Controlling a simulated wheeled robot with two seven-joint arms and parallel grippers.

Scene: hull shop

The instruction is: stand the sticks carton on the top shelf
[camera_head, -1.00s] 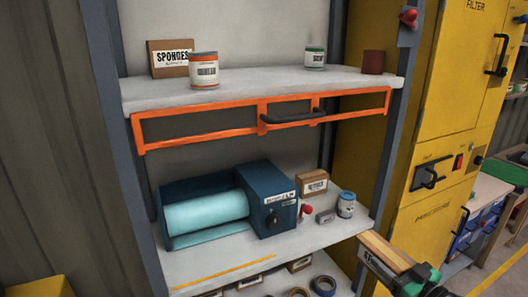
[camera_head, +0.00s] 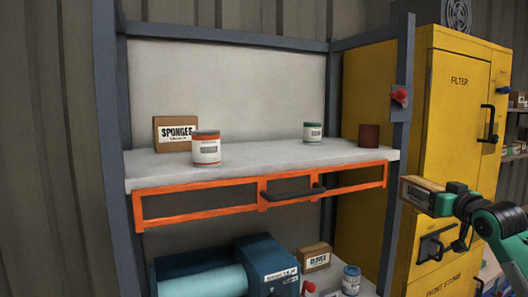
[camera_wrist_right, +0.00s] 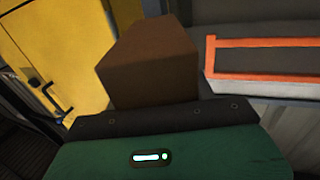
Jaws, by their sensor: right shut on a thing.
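The sticks carton (camera_head: 416,193) is a small brown box at the right in the head view, in front of the yellow cabinet. My right gripper (camera_head: 440,196) is shut on it and holds it to the right of the shelf unit, a little below the top shelf's level. In the right wrist view the carton (camera_wrist_right: 150,62) sticks out beyond the dark jaw edge, tilted in the picture. The top shelf (camera_head: 270,162) is a pale board with an orange frame and dark handle below its front edge. My left gripper is not in view.
The shelf between the two cans is clear. A blue-grey post (camera_head: 398,150) with a red knob stands at the right.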

